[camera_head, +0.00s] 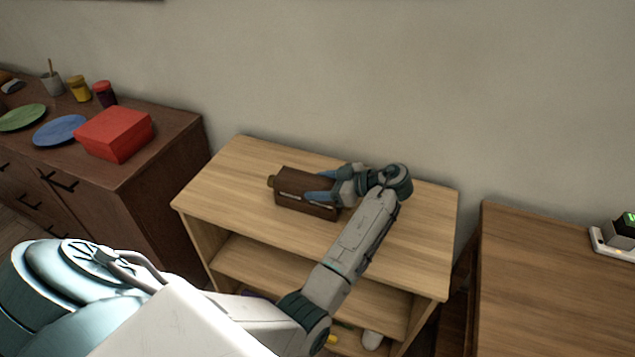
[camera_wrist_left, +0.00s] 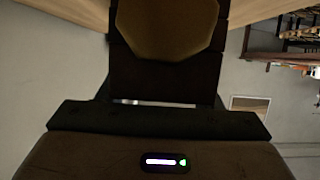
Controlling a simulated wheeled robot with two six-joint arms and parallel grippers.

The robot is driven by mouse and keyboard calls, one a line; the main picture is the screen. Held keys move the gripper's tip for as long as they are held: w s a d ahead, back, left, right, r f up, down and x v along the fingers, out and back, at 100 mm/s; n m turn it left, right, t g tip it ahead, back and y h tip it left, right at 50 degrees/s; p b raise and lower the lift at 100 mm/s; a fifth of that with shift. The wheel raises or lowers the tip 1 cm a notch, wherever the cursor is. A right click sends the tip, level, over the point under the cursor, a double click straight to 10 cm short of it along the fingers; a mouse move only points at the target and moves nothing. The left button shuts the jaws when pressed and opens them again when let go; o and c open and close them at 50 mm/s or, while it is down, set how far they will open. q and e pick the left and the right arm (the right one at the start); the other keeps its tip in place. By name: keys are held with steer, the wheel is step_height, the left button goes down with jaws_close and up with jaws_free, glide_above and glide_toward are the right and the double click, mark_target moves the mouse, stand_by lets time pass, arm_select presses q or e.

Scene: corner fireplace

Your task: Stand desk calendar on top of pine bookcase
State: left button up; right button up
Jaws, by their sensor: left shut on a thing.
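The desk calendar (camera_head: 303,197) looks like a dark brown block with a lighter knob at its left end. It is at the top of the pine bookcase (camera_head: 240,160), over the middle of the board; I cannot tell whether it touches the wood. My left gripper (camera_head: 322,194) is shut on its right part, with the arm reaching in from the front. In the left wrist view the calendar (camera_wrist_left: 165,75) fills the upper middle, its octagonal tan knob facing the camera. My right gripper is not in view.
A dark brown cabinet (camera_head: 165,150) at left bears a red box (camera_head: 115,133), a blue plate (camera_head: 60,130), a green plate (camera_head: 22,117) and jars. A brown table (camera_head: 550,280) stands at right with a small device (camera_head: 620,232). Bare board surrounds the calendar.

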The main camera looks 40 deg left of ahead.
arm_select(q)
steer(key=shift+s+d+f, duration=0.1)
steer(key=shift+d+f, duration=0.05)
steer(key=o, duration=1.1)
steer(key=shift+d+r, duration=0.25)
steer(key=shift+d, duration=0.4)
steer(key=shift+a+f, duration=0.15)
steer(key=shift+a, duration=0.2)
steer(key=shift+d+r, duration=0.2)
steer(key=shift+d, duration=0.3)
steer(key=shift+b+v, duration=1.7)
steer(key=shift+v, duration=3.9)
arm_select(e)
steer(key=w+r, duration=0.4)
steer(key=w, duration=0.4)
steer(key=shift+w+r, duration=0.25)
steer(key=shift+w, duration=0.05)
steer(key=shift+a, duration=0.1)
